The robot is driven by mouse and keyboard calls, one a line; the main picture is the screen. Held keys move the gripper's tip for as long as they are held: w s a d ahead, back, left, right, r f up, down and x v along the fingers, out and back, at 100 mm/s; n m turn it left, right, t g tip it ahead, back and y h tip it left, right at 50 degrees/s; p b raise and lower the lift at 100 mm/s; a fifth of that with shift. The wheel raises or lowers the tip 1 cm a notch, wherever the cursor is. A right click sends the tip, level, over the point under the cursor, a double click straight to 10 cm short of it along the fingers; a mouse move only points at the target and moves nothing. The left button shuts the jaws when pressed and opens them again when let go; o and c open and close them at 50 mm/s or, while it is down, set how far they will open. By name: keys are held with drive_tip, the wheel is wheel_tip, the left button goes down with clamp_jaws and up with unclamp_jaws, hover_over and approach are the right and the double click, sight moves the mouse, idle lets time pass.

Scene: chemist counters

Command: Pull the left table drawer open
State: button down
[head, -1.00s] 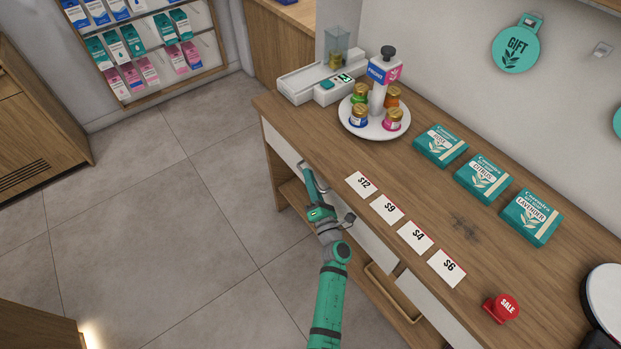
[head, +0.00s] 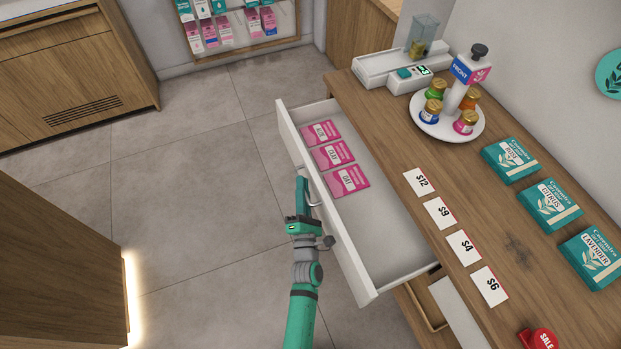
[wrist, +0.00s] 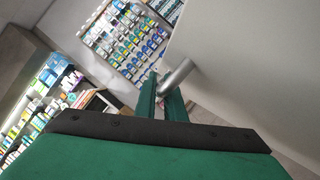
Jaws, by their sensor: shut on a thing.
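The left table drawer (head: 349,248) is pulled well out from the wooden counter. Its white interior shows, with several pink packets (head: 333,156) lying toward its far end. My gripper (head: 303,188) is at the drawer's front face, shut on the drawer's metal handle (head: 314,192). In the wrist view the grey handle bar (wrist: 176,75) lies between the green fingers, beside the pale drawer front (wrist: 245,70). The fingertips' exact contact is partly hidden.
The counter top (head: 385,140) holds price cards (head: 440,213), teal boxes (head: 550,204), a round white tray (head: 420,124) with jars and a pump bottle, and a scale (head: 390,68). Open tiled floor (head: 190,200) lies left of the drawer. A wooden cabinet (head: 60,250) stands at lower left.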

drive_tip(key=shift+s+a, duration=0.35)
drive_tip(key=shift+a, duration=0.45)
drive_tip(key=shift+s+a, duration=0.3)
drive_tip(key=shift+a, duration=0.55)
drive_tip(key=shift+s+a, duration=0.35)
drive_tip(key=shift+a, duration=0.45)
drive_tip(key=c, duration=2.1)
unclamp_jaws()
drive_tip(key=v, duration=1.1)
drive_tip(key=shift+w, duration=0.1)
